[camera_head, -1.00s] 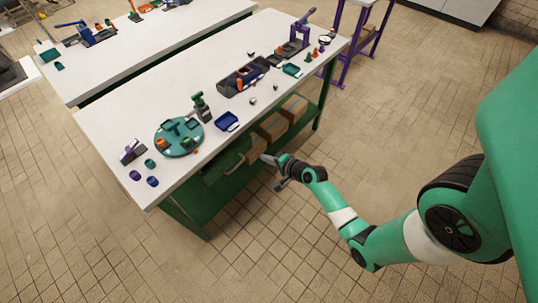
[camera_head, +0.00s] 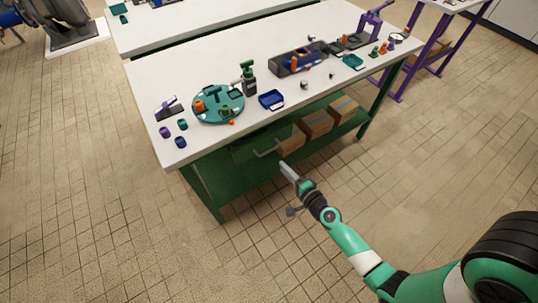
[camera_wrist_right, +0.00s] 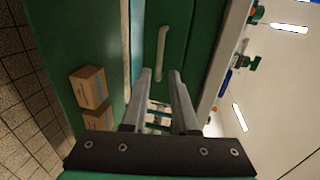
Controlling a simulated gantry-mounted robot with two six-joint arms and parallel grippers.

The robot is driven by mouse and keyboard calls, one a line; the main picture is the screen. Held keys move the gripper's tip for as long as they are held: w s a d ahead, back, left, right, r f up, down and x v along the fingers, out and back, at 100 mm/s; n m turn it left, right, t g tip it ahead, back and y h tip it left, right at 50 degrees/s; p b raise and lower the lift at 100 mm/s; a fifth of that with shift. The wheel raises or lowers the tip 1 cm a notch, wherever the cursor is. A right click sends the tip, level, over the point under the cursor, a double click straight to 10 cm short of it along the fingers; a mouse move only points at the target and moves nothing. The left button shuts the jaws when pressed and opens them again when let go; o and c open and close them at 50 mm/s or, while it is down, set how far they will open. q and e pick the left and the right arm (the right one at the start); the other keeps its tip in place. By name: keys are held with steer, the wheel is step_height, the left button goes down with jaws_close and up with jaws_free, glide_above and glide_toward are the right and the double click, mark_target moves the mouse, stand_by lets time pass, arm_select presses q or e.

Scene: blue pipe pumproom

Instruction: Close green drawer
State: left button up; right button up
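The green drawer (camera_head: 246,156) is under the left part of the workbench top, with a pale bar handle (camera_head: 267,151) on its front. How far the drawer stands out is hard to tell in the head view. In the right wrist view the green drawer front (camera_wrist_right: 176,42) and its upright-looking handle (camera_wrist_right: 161,52) are just beyond the fingertips. My right gripper (camera_head: 285,167) is in front of the drawer, a little right of and below the handle. Its two fingers (camera_wrist_right: 160,75) are apart with nothing seen between them. My left gripper is not in view.
The white workbench top (camera_head: 215,140) overhangs the drawer. Cardboard boxes (camera_head: 316,122) stand on the green shelf right of the drawer. A teal round tray (camera_head: 207,116) and a blue tray (camera_head: 271,100) lie on top. The tiled floor in front is clear.

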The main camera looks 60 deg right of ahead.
mark_target(268, 151)
steer(key=b+x, duration=0.3)
steer(key=x, duration=0.8)
steer(key=shift+w, duration=0.2)
jaws_close()
stand_by(0.9)
